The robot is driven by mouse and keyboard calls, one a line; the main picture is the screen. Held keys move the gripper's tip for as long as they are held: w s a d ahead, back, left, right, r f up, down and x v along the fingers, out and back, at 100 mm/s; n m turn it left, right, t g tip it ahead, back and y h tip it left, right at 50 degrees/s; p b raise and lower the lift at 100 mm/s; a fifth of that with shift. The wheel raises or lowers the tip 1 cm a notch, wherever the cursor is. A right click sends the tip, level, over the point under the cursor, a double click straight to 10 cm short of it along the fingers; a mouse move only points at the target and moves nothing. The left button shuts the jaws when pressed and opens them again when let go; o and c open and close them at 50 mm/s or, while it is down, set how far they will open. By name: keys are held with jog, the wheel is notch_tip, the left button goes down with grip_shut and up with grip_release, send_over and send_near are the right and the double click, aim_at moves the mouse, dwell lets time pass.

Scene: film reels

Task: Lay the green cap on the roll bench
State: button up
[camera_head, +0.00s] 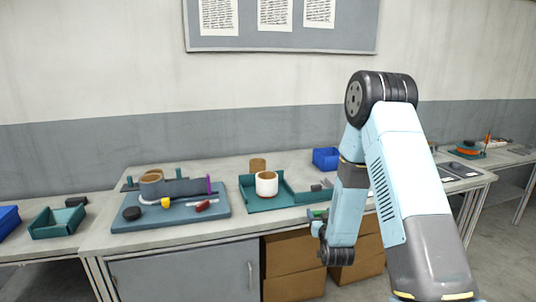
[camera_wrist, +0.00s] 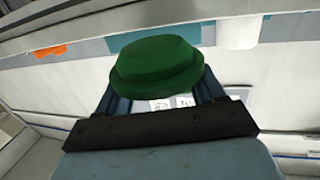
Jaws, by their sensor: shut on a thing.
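My gripper (camera_wrist: 158,88) is shut on the green cap (camera_wrist: 155,60), which sits between the two fingers in the wrist view. In the head view the gripper (camera_head: 317,220) is low in front of the long bench (camera_head: 243,222), by its front edge, and only a small bit of green shows there. The bench carries several rolls: a white roll with a brown core (camera_head: 267,185), a brown roll (camera_head: 258,164) and another brown ring (camera_head: 152,177). I cannot tell whether the cap touches anything besides the fingers.
A blue-grey board (camera_head: 185,222) with tools and a teal tray (camera_head: 262,206) stand on the bench. A blue bin (camera_head: 326,157) is behind. Cardboard boxes (camera_head: 292,284) sit underneath. A side table with a teal bin (camera_head: 57,232) is at left.

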jog(key=s+d+f, duration=0.2)
jog(key=s+f, duration=0.1)
jog(key=f, duration=0.4)
jog(key=s+d+f+h, duration=0.1)
jog(key=s+d+f, duration=0.2)
jog(key=f, duration=0.4)
jog(key=shift+s+m, duration=0.3)
jog(key=shift+s, duration=0.15)
jog(key=shift+f, duration=0.1)
